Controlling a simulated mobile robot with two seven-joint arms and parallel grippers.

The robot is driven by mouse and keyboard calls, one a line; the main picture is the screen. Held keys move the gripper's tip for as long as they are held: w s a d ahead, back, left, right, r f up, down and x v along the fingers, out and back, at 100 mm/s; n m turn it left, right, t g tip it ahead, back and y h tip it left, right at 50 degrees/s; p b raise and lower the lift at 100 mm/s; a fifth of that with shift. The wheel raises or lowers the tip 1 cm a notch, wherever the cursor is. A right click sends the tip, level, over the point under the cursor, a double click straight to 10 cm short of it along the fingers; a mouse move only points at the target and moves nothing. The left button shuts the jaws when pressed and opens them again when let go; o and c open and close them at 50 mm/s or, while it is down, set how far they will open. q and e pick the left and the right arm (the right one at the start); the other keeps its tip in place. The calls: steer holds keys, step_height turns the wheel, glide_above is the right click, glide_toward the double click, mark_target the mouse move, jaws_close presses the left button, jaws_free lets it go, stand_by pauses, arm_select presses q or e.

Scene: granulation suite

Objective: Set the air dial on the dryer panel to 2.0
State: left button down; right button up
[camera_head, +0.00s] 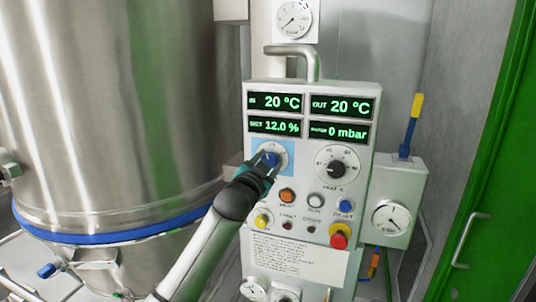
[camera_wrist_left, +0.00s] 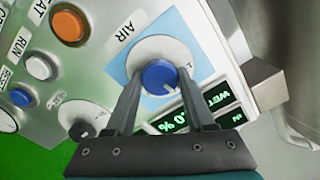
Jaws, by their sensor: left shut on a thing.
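The air dial is a blue knob (camera_wrist_left: 160,77) on a round white scale over a light blue square (camera_wrist_left: 120,68) on the dryer panel (camera_head: 312,92). In the head view the blue knob (camera_head: 269,160) is partly hidden by my left gripper (camera_head: 266,164). My left gripper's two fingers (camera_wrist_left: 158,95) stand on either side of the knob and are shut on it. A pale pointer mark shows on the knob's lower right in the wrist view. The scale numbers near the pointer are too small to read. My right gripper is in neither view.
A black heat knob (camera_head: 336,168) sits right of the air dial. Below are an orange button (camera_head: 287,196), a white button (camera_head: 315,201), a blue button (camera_head: 345,206) and a red stop button (camera_head: 339,237). A large steel vessel (camera_head: 120,100) stands close on the left.

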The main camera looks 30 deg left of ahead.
arm_select(q)
steer(key=shift+m+p, duration=0.65)
steer(key=shift+m, duration=0.35)
steer(key=shift+c, duration=1.3)
jaws_free()
steer(key=b+v, duration=0.1)
steer(key=v, duration=1.4)
steer(key=shift+s+d, duration=0.1)
